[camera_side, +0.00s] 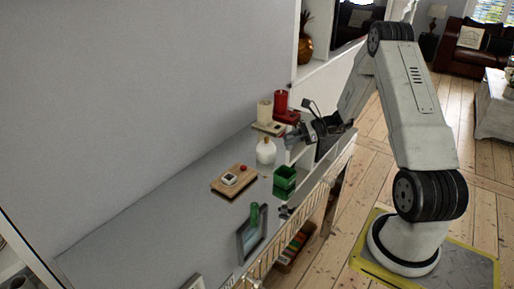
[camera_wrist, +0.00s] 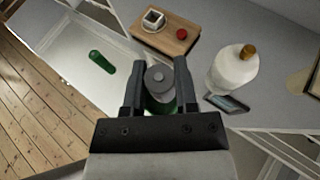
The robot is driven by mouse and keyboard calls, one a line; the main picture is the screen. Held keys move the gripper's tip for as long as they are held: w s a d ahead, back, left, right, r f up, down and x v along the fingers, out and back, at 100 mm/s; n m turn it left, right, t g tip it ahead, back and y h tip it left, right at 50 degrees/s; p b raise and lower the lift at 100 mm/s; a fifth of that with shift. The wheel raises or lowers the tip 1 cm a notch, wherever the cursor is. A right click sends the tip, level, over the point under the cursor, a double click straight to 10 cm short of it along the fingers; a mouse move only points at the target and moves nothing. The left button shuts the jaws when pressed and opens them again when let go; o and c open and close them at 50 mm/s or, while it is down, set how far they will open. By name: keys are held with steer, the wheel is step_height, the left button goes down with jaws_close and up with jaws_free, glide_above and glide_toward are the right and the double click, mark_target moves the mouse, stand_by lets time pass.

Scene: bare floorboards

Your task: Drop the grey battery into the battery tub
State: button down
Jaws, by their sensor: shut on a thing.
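My gripper (camera_wrist: 158,82) is shut on the grey battery (camera_wrist: 160,75), whose round end shows between the two dark fingers in the wrist view. In the side view my gripper (camera_side: 296,134) is above the shelf, up and slightly right of the green battery tub (camera_side: 285,180); the battery is hard to make out there. The tub is an open green box on the grey top near its front edge. In the wrist view, green shows just behind the battery between the fingers, mostly hidden by it and the gripper.
A green cylinder (camera_wrist: 101,62) is off to the left in the wrist view. Red and cream candle holders stand at the back.

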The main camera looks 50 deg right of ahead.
steer(key=shift+f, duration=2.65)
steer(key=shift+c, duration=1.5)
jaws_free()
steer(key=shift+s+d, duration=0.1)
steer(key=v, duration=0.7)
steer(key=shift+s, duration=0.2)
steer(key=shift+d+r, duration=0.15)
